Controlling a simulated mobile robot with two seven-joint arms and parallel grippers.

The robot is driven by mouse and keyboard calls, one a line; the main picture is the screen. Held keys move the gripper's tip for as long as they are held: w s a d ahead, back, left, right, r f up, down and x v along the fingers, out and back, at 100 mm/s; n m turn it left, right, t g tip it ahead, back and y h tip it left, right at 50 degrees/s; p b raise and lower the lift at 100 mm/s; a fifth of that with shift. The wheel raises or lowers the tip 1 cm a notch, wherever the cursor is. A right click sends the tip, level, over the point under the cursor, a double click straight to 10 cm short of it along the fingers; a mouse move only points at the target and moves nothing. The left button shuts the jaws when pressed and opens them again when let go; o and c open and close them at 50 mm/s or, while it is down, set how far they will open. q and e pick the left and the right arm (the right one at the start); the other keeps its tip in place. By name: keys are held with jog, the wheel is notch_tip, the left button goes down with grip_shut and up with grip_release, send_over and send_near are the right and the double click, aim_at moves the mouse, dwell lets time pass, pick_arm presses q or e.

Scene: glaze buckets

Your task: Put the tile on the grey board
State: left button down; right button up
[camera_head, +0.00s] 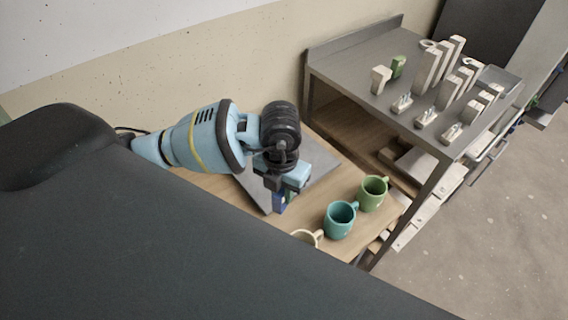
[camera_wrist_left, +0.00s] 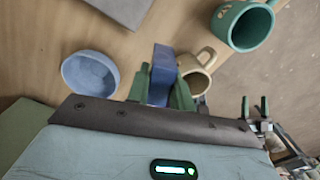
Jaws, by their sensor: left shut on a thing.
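My left gripper (camera_head: 281,198) is shut on a blue tile (camera_head: 278,203), and its arm reaches in from the left. In the left wrist view the tile (camera_wrist_left: 161,72) stands on edge between the green fingers of my left gripper (camera_wrist_left: 162,88). The grey board (camera_head: 258,197) lies on the wooden table, partly hidden behind my arm. A corner of the board (camera_wrist_left: 122,8) shows at the top of the left wrist view, apart from the tile. The tile's height above the table is hard to tell. My right gripper (camera_wrist_left: 254,108) shows small in that view, fingers apart and empty.
A green mug (camera_head: 372,193), a teal mug (camera_head: 340,220) and a cream mug (camera_head: 306,237) stand along the table's front right. A blue bowl (camera_wrist_left: 90,74) is beside the tile in the wrist view. A grey metal table (camera_head: 350,62) holds several pale blocks.

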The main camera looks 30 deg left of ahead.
aim_at(281, 204)
pick_arm(q)
jog(key=n, duration=0.2)
jog(key=f+n, duration=0.1)
jog(key=n, duration=0.1)
jog(key=shift+s, duration=0.1)
jog(key=n, duration=0.3)
jog(key=f+n, duration=0.1)
jog(key=n, duration=0.1)
jog(key=shift+s+d+f+n, duration=0.1)
jog(key=shift+s+f+n, duration=0.1)
jog(key=shift+n, duration=0.2)
jog(key=n, duration=0.3)
jog(key=shift+s+f+n, duration=0.1)
jog(key=shift+f+n, duration=0.3)
jog(key=n, duration=0.2)
jog(key=f+n, duration=0.1)
jog(key=n, duration=0.1)
jog(key=shift+s+d+n, duration=0.1)
jog(key=shift+s+n, duration=0.05)
jog(key=shift+n, duration=0.15)
